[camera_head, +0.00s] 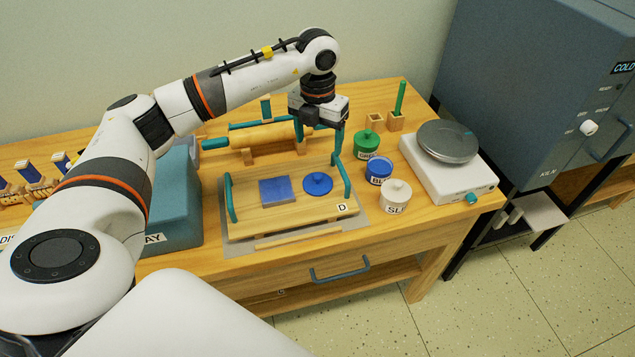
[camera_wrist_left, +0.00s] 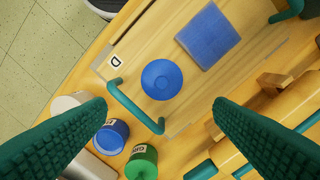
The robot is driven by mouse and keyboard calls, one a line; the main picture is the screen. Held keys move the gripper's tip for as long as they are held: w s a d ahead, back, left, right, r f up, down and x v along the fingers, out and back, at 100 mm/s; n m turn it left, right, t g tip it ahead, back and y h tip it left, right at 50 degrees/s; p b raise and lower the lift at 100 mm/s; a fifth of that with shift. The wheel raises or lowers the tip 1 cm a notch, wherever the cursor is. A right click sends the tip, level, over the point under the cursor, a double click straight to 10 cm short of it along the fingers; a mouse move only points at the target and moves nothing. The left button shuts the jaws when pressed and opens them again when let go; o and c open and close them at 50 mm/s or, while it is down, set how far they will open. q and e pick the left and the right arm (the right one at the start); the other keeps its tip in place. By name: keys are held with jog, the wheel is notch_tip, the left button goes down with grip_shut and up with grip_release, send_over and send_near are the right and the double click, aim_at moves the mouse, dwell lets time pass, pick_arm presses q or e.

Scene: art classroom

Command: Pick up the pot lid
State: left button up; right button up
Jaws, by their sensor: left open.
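The pot lid (camera_head: 318,183) is a flat blue disc with a small knob. It lies on a wooden board (camera_head: 290,218) marked D, beside a blue square slab (camera_head: 277,191). In the left wrist view the lid (camera_wrist_left: 161,79) shows whole, just beyond the gap between the fingertips. My left gripper (camera_head: 318,145) points down above the back of the board, with its teal fingers spread. In the left wrist view the gripper (camera_wrist_left: 160,104) is open, with nothing between its fingers. My right gripper does not show.
The board has raised teal handles (camera_head: 231,198) at both ends. A rolling pin (camera_head: 262,136) rests on a stand behind it. Green (camera_head: 367,145), blue (camera_head: 379,171) and white (camera_head: 395,193) pots stand to the right, near a white device (camera_head: 437,180) with a round plate.

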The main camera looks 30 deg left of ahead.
pick_arm(q)
jog(key=p, duration=0.1)
send_over(318, 175)
jog(key=f, duration=0.6)
jog(key=shift+a+f, duration=0.2)
jog(key=shift+f, duration=0.05)
jog(key=f, duration=0.1)
jog(key=f+p, duration=0.1)
jog(key=f, duration=0.2)
jog(key=shift+s+d, duration=0.1)
jog(key=shift+d, duration=0.15)
jog(key=shift+f, duration=0.7)
jog(key=c, duration=0.7)
